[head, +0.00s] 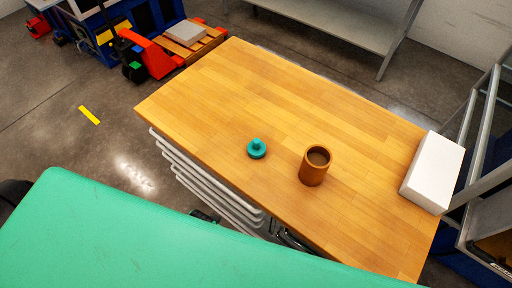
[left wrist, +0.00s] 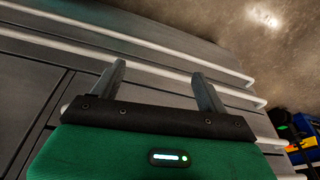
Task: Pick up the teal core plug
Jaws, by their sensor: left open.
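The teal core plug (head: 257,149) stands upright on the wooden tabletop (head: 230,95), near the table's front edge, with its small knob on top. A brown cylindrical cup (head: 314,166) with a dark inside stands to its right, apart from it. In the left wrist view my left gripper (left wrist: 158,78) is open and empty, its two fingers spread in front of the grey drawer fronts. The plug is not in the left wrist view. In the head view no gripper can be clearly made out; a large green surface fills the lower left.
A white box (head: 433,171) stands at the table's right end. White drawer handles (head: 205,180) run along the table's front side. A red pallet jack (head: 160,55) with a wooden pallet stands on the floor behind left. The tabletop's left and back are clear.

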